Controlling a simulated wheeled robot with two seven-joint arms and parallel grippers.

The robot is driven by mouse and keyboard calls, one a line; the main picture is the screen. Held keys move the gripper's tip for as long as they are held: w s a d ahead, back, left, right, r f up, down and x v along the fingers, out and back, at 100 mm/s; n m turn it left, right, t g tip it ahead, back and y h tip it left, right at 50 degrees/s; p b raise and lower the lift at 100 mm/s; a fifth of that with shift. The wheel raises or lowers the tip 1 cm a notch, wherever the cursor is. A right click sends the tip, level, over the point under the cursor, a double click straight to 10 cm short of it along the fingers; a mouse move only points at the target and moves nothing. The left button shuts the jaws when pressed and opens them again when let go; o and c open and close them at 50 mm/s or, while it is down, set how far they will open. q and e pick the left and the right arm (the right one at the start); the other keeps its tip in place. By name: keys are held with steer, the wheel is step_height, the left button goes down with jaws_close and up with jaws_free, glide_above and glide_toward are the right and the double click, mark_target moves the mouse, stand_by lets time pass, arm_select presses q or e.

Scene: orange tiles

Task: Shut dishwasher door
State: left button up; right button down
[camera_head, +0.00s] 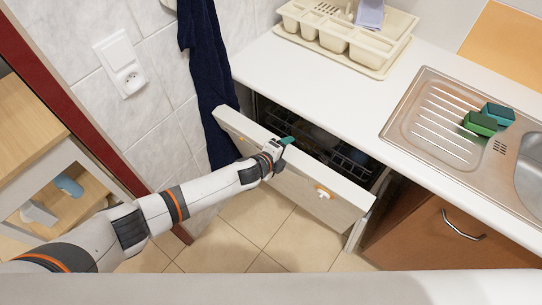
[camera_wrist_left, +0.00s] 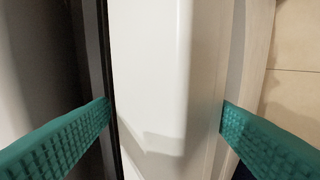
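The dishwasher door (camera_head: 318,187) is a white panel below the counter in the head view. It stands partly open, tilted out, with a dark gap and racks behind it. My left arm reaches in from the left, and my left gripper (camera_head: 286,141) is at the door's upper edge. In the left wrist view the green fingers of my left gripper (camera_wrist_left: 166,108) are spread wide, one on each side of the white door edge (camera_wrist_left: 150,60). I cannot tell whether either finger touches it. My right gripper is not in view.
The dishwasher rack (camera_head: 350,155) shows inside the opening. The white counter (camera_head: 290,70) above holds a cream dish rack (camera_head: 345,40) and a steel sink (camera_head: 430,105) with green sponges (camera_head: 480,124). A dark blue towel (camera_head: 205,75) hangs left of the door. Tiled floor (camera_head: 255,225) lies in front.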

arm_select(q)
steer(key=v, duration=0.9)
steer(key=shift+s+p, duration=0.2)
steer(key=shift+p, duration=0.2)
steer(key=shift+a+r, duration=0.1)
steer(key=s+a+f+n+y, duration=0.1)
steer(key=a+f+n, duration=0.3)
steer(key=f, duration=0.2)
steer(key=a+f+n+y, duration=0.2)
steer(key=a+f+n, duration=0.1)
steer(key=f, duration=0.3)
steer(key=s+a+f+n+g+y, duration=0.25)
steer(key=s+a+f+n, duration=0.55)
steer(key=s+f, duration=0.4)
steer(key=s+a+f+n+g, duration=0.2)
steer(key=s+f, duration=0.2)
steer(key=s, duration=0.5)
steer(key=s+a+f+n+g+y, duration=0.1)
steer(key=s+a+f+n, duration=0.2)
steer(key=s, duration=0.7)
steer(key=s+a+f+n+g, duration=0.2)
steer(key=s+f+n, duration=0.1)
steer(key=s, duration=0.7)
steer(key=shift+s+a+f+g+y, duration=0.25)
steer(key=shift+a+f+g+y, duration=0.1)
steer(key=shift+f, duration=0.55)
